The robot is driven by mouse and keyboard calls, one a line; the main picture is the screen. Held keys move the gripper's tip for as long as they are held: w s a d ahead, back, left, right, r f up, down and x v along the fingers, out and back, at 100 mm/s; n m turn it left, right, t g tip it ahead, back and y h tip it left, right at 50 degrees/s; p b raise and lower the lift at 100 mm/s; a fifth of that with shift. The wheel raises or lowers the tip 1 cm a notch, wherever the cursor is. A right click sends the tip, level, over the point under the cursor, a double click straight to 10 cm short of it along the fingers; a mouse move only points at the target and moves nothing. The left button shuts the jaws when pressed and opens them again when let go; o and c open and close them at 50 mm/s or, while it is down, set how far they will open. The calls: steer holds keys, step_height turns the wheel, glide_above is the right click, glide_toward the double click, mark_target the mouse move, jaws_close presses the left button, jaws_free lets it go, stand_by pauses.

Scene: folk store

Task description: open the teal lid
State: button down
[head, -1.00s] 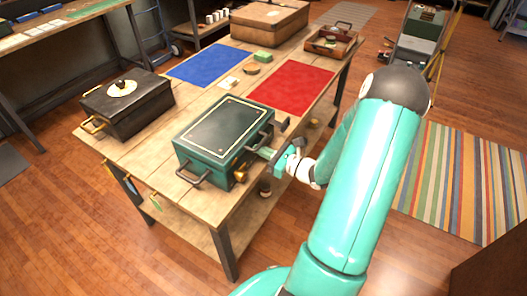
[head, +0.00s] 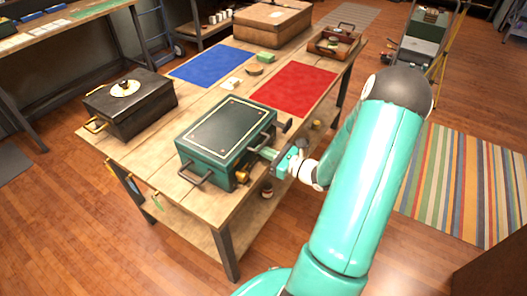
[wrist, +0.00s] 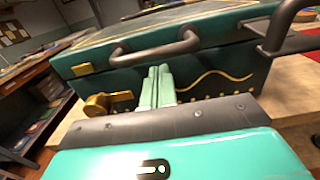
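The teal chest (head: 215,160) stands on the wooden table, and its teal lid (head: 225,125), edged with a gold line, lies down on it. Dark bar handles show on the lid. In the wrist view, one handle (wrist: 155,48) runs across the lid's front edge, with a brass knob (wrist: 97,106) on the chest wall below left. My gripper (head: 268,153) is at the chest's right side. Its two fingers (wrist: 157,75) are together with nothing seen between them, just below the handle and in front of the wall. Whether they touch either is unclear.
A black box (head: 128,112) with a round knob stands left on the table. Blue (head: 212,65) and red (head: 292,88) mats lie behind. A brown case (head: 272,22) and small tray (head: 334,42) stand at the far end. Open floor and a striped rug (head: 460,185) lie right.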

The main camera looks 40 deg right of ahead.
mark_target(264, 143)
steer(key=shift+r, duration=1.4)
steer(key=shift+r, duration=1.15)
steer(key=shift+w+a+r, duration=0.1)
steer(key=shift+w+r, duration=0.1)
steer(key=shift+r, duration=1.1)
steer(key=shift+w+a+r, duration=0.1)
steer(key=shift+w+r, duration=0.05)
steer(key=shift+r, duration=0.5)
steer(key=shift+w+r, duration=0.15)
steer(key=shift+r, duration=0.55)
